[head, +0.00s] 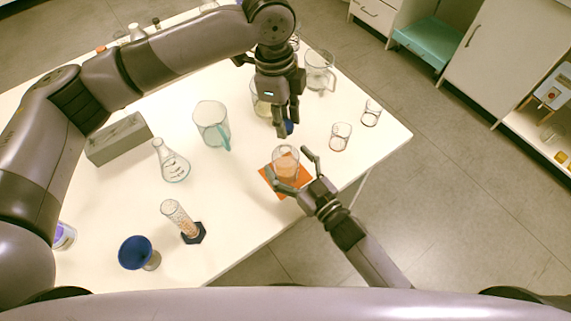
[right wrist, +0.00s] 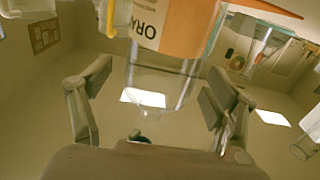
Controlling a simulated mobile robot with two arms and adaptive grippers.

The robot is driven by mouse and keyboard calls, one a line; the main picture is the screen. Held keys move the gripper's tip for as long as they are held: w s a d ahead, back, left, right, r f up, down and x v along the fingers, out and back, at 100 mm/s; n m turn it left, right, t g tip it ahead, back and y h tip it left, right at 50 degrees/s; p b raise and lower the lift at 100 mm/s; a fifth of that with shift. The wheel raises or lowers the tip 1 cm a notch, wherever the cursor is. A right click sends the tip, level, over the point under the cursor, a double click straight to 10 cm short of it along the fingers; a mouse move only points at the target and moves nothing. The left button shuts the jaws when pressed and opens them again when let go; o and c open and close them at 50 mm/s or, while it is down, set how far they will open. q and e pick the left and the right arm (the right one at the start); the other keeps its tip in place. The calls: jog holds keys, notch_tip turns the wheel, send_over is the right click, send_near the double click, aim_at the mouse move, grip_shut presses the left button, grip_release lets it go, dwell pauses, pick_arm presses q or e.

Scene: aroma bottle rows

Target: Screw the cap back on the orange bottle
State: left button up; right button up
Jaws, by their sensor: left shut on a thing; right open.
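The orange bottle (head: 286,163) is clear, with an orange label, and stands upright on an orange mat (head: 274,184) near the table's front right edge. Its label, reading "ORA", shows in the right wrist view (right wrist: 181,28). My left gripper (head: 286,123) is above and behind the bottle, pointing down, shut on a small blue cap (head: 289,128). The cap is apart from the bottle in the picture; its exact height is unclear. My right gripper (head: 290,164) is open, low, with one finger on each side of the bottle. Its fingers also show spread in the right wrist view (right wrist: 155,92).
A beaker with a blue handle (head: 211,122), a flask (head: 172,163), a cylinder (head: 180,216), and a blue funnel (head: 135,252) stand to the left. Two small glasses (head: 340,137) (head: 371,113) and a jug (head: 319,70) stand right and behind. A grey block (head: 118,139) lies farther left.

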jog(key=shift+c, duration=0.6)
jog(key=c, duration=1.7)
pick_arm(q)
jog(key=shift+f, duration=2.45)
pick_arm(e)
jog(key=shift+o, duration=0.2)
pick_arm(q)
jog(key=shift+f, duration=0.1)
jog(key=shift+f, duration=0.8)
jog(key=shift+f, duration=0.55)
